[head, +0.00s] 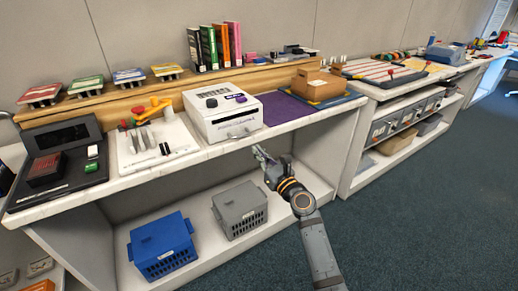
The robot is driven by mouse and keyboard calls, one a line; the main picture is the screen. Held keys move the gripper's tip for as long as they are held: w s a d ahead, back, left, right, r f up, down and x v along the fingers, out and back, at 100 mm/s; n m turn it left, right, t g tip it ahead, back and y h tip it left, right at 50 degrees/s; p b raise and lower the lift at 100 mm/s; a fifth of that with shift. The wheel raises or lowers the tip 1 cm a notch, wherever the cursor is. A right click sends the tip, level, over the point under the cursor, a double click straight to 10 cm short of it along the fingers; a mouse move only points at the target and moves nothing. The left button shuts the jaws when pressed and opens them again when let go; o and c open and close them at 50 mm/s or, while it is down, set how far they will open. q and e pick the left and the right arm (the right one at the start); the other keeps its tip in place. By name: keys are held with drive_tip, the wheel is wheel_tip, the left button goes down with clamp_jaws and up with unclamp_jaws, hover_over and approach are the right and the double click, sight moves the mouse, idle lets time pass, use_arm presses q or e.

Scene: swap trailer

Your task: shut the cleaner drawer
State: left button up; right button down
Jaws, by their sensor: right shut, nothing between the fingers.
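A white box-shaped machine (222,108) with dials and a purple piece on top stands on the white counter; it appears to be the cleaner. Its drawer front (236,127) with a dark handle faces me near the counter's front edge. I cannot tell clearly whether the drawer stands out from the body. My right gripper (261,154) is shut and empty, in front of and below the counter edge, just right of and below the drawer front and apart from it. My left gripper is not in view.
A purple mat (285,108) and a cardboard box (317,85) lie right of the machine. A white board with tools (155,143) is on its left. Blue (161,245) and grey (240,208) crates stand on the lower shelf. The floor (420,220) at right is clear.

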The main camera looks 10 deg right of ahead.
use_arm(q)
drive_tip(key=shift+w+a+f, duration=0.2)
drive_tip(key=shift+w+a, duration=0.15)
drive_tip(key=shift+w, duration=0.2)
use_arm(e)
drive_tip(key=v, duration=0.6)
drive_tip(key=shift+s+f, duration=0.3)
drive_tip(key=shift+f, duration=0.15)
drive_tip(key=shift+f, duration=0.1)
